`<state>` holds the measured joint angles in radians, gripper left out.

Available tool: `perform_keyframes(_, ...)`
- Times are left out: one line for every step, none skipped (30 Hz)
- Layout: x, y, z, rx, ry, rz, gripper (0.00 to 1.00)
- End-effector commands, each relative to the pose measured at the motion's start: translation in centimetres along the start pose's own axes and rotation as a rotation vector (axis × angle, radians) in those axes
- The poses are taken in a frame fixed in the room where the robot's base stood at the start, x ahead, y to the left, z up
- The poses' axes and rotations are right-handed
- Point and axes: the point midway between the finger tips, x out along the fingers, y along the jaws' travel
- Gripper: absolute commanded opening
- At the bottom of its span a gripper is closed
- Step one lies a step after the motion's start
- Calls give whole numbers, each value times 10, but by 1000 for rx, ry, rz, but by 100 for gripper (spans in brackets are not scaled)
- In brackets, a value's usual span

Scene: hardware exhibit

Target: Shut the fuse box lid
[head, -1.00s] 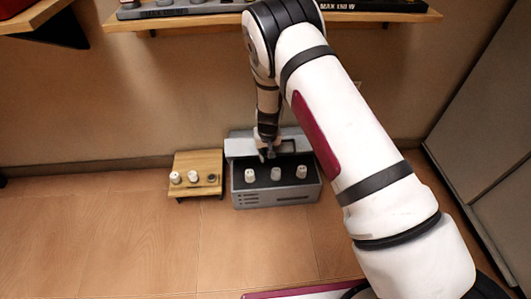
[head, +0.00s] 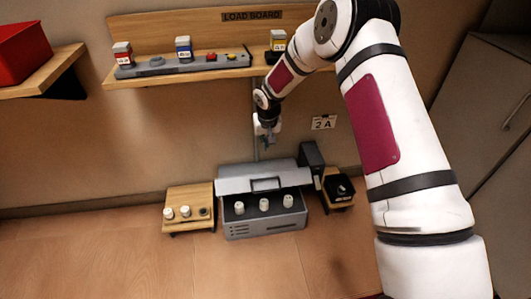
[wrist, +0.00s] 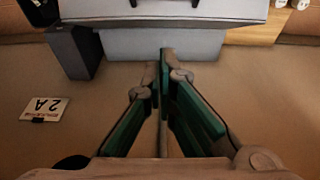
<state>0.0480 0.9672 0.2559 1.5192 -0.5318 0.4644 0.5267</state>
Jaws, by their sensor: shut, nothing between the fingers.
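The grey fuse box (head: 264,226) stands on the floor against the wall. Its lid (head: 235,184) is open and raised along the back edge, with a dark handle (head: 266,184) on it. Three white fuses (head: 264,204) stand in a row on the black inside. My gripper (head: 267,142) is above and behind the lid, near the wall, apart from the box. In the wrist view my gripper (wrist: 165,56) is shut and empty; the lid (wrist: 165,8) and the box's back (wrist: 160,44) lie beyond its fingertips.
A small wooden stand (head: 187,199) with white fuses is left of the box. A shelf (head: 150,76) overhangs above. A "2 A" sign (head: 323,122) is on the wall.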

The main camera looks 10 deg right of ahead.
Motion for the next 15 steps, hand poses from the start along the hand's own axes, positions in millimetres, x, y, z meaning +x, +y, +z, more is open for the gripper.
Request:
perform_keyframes(10, 0, 1, 0, -3, 0, 0)
perform_keyframes(15, 0, 1, 1, -3, 0, 0)
perform_keyframes(22, 0, 2, 1, -3, -1, 0)
perform_keyframes(28, 0, 2, 1, -4, -1, 0)
perform_keyframes(34, 0, 2, 1, -4, -1, 0)
perform_keyframes(42, 0, 2, 0, -3, 0, 0)
perform_keyframes(49, 0, 2, 0, -4, -1, 0)
perform_keyframes(55, 0, 2, 0, -4, -1, 0)
perform_keyframes(62, 0, 2, 0, -3, -1, 0)
perform_keyframes(69, 0, 2, 0, -4, -1, 0)
perform_keyframes(74, -1, 2, 0, -3, -1, 0)
perform_keyframes(82, -1, 2, 1, -3, -2, 0)
perform_keyframes(88, -1, 2, 1, -3, -2, 0)
perform_keyframes(93, -1, 2, 0, -3, -1, 0)
perform_keyframes(98, -1, 4, -1, -3, -1, 0)
